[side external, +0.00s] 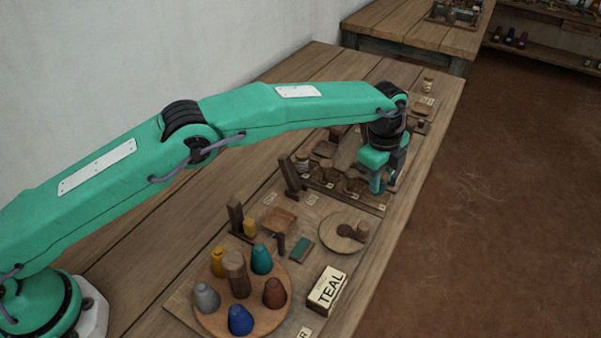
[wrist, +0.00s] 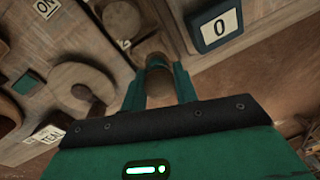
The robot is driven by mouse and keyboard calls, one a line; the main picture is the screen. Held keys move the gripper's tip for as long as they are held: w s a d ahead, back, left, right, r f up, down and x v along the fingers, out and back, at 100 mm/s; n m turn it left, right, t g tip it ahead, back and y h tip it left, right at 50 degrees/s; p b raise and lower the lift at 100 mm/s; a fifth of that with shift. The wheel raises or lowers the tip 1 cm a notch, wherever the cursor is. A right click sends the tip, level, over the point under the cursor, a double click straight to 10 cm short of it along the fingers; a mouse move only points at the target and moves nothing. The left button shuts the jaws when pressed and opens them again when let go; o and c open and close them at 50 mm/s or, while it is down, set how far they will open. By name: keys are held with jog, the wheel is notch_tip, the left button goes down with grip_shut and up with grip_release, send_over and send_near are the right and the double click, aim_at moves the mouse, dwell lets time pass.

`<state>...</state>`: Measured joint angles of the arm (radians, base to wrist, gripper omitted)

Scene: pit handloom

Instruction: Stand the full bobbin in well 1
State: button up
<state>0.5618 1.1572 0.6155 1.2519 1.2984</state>
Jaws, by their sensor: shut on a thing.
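My gripper (side external: 381,183) is over the far right part of the bench, above the right end of a dark wooden rack (side external: 338,187) with round wells and small tags. In the wrist view my gripper (wrist: 159,88) is shut on a brown, round-ended piece that looks like the full bobbin (wrist: 157,66). In the side view the held piece is mostly hidden by the jaws. I cannot tell its height above the rack, nor which well is number 1.
A round tray (side external: 262,323) holds several coloured cones at the front. A TEAL box (side external: 327,289) stands to its right. A round wooden disc (side external: 335,243) with a knob lies between the box and rack.

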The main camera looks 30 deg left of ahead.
jog(key=shift+f, duration=1.3)
jog(key=shift+f, duration=0.15)
jog(key=o, duration=0.9)
jog(key=shift+o, duration=0.2)
jog(key=r, duration=0.8)
jog(key=s+r, duration=0.1)
jog(key=r, duration=0.3)
jog(key=shift+s+a+r, duration=0.1)
jog(key=shift+a+r, duration=0.05)
jog(key=shift+a, duration=0.2)
